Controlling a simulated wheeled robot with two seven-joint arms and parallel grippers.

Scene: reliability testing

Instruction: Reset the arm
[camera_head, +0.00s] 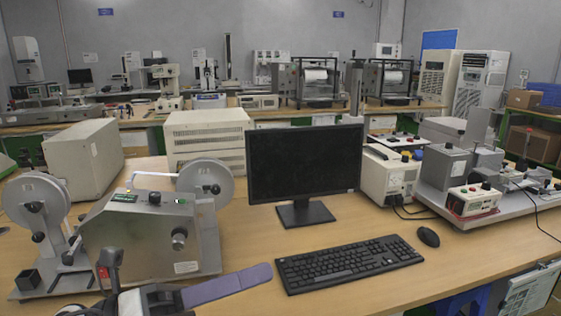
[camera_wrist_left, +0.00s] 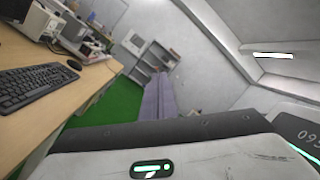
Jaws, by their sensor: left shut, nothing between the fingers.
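My left gripper (camera_head: 262,273) comes in at the bottom left of the head view. Its long purple-grey fingers lie together, shut and empty, pointing right towards the keyboard (camera_head: 348,262). They appear just in front of the grey reel machine (camera_head: 150,235) and left of the keyboard, above the bench; the exact height cannot be told. In the left wrist view the shut fingers (camera_wrist_left: 160,105) point away over the green floor, with nothing between them. My right gripper is not in view.
A black monitor (camera_head: 304,165) stands behind the keyboard. A mouse (camera_head: 428,237) lies right of it. A white test device (camera_head: 390,178) and a machine with grey blocks (camera_head: 448,166) fill the right side. The wooden bench (camera_head: 345,300) is bare along its front.

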